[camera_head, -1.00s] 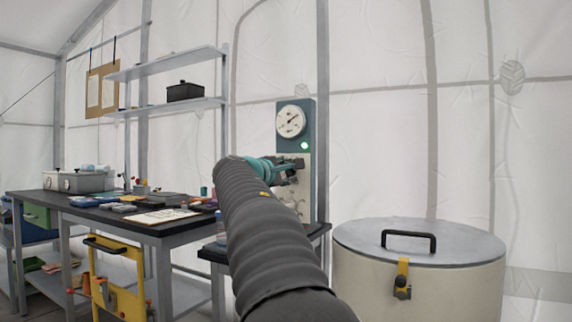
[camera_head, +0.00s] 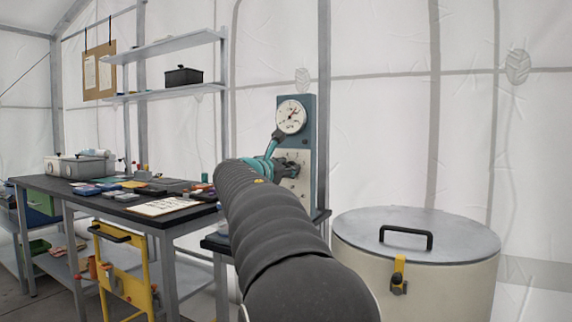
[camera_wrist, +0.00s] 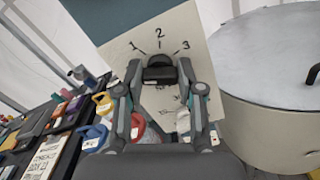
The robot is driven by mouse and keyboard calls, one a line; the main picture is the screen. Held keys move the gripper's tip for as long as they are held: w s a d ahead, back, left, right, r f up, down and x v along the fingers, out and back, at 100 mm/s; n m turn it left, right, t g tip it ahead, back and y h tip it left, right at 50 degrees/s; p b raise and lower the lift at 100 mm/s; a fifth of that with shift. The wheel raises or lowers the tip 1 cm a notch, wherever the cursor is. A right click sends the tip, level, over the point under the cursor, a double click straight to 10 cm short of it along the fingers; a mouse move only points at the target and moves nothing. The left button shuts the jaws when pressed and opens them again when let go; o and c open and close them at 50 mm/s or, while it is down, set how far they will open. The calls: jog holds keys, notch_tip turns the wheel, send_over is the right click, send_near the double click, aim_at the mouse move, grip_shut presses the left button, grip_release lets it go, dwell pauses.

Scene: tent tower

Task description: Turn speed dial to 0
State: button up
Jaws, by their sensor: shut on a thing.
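The control panel (camera_head: 309,139) is a blue-grey upright board with a pale lower plate. A round white gauge (camera_head: 290,117) sits near its top. In the wrist view, the pale plate (camera_wrist: 205,57) carries the numbers 1, 2 and 3 around a dark speed dial (camera_wrist: 159,72). My gripper (camera_wrist: 164,84) is shut on the dial, with one finger on each side. The 2 is almost straight above the dial. A 0 is not readable, and I cannot tell where the dial's pointer stands. In the head view, my gripper (camera_head: 290,168) is against the plate and hides the dial.
A pale drum (camera_head: 418,277) with a grey lid and black handle stands right of the panel. A dark workbench (camera_head: 60,190) with tools, small boxes and a clipboard (camera_head: 164,207) is at left. Shelves (camera_head: 165,46) hang behind it. A yellow frame (camera_head: 125,280) stands below the bench.

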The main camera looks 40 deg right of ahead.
jog(key=shift+f+n, duration=0.1)
jog(key=shift+n, duration=0.7)
jog(key=o, duration=1.1)
jog(key=shift+d, duration=0.1)
jog(key=shift+o, duration=0.2)
jog(key=v, duration=1.2)
jog(key=shift+w, duration=0.1)
